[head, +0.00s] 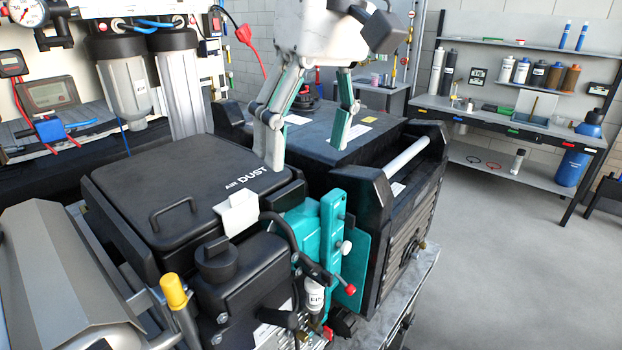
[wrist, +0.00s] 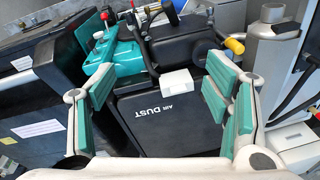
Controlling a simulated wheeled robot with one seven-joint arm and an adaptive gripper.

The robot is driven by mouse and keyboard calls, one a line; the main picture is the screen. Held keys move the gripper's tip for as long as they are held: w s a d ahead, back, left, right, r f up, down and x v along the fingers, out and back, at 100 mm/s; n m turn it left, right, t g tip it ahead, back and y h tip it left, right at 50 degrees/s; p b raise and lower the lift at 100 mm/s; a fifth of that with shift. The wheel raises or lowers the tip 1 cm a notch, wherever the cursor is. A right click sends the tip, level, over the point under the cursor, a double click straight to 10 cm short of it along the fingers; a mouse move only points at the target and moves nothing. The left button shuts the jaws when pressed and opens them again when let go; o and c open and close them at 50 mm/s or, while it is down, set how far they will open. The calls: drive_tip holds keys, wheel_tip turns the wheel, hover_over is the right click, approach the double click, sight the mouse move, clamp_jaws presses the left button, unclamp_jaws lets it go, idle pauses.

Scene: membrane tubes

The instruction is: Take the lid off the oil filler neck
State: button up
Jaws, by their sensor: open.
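A round black cap (head: 216,255) sits on top of the black pump housing (head: 255,275) at the front in the head view. It looks like the lid on the oil filler neck, and the neck beneath it is hidden. In the wrist view the black housing (wrist: 185,48) is near the top, and I cannot clearly make out the cap. My gripper (head: 307,150) is open and empty, above and behind the housing, apart from the cap. In the wrist view its teal-padded fingers (wrist: 160,78) stand wide apart over the AIR DUST box.
The black AIR DUST box (head: 165,190) stands behind the housing. A teal unit (head: 325,240) is right of it, and a yellow-capped post (head: 174,290) is left. A black crate with a pale bar (head: 407,157) stands at right. A shelved bench (head: 510,125) is farther back.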

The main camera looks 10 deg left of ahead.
drive_tip(key=s+a+n+g, duration=0.2)
drive_tip(key=a+n, duration=0.1)
drive_tip(key=a, duration=0.7)
hover_over(216, 240)
drive_tip(key=shift+h, duration=0.4)
drive_tip(key=f, duration=0.7)
drive_tip(key=shift+w+d+f, duration=0.3)
drive_tip(key=shift+w+d, duration=0.05)
drive_tip(key=shift+w, duration=0.05)
drive_tip(key=shift+p+x, duration=0.95)
drive_tip(key=shift+x, duration=2.25)
drive_tip(key=shift+w+a, duration=0.15)
drive_tip(key=shift+w, duration=0.05)
drive_tip(key=c, duration=1.1)
